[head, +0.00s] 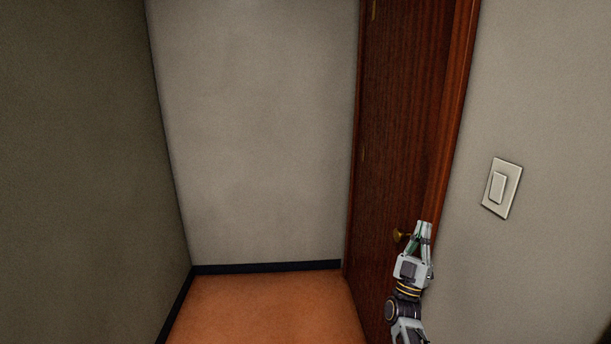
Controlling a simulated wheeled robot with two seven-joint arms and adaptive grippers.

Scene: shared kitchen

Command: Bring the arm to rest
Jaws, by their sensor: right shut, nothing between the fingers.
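My right gripper (424,226) is at the lower right in the head view, at the end of my right arm, which comes up from the bottom edge. Its fingers point up and are shut with nothing between them. It is in front of the right edge of a dark red-brown door (398,130). A brass door knob (399,236) shows just left of the fingers. I cannot tell whether the gripper touches the knob or the door frame. My left gripper is not in view.
A white light switch (501,188) is on the grey wall (550,90) to the right of the door. A pale wall (255,130) stands ahead and a darker wall (75,170) on the left. The orange floor (262,310) between them is clear.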

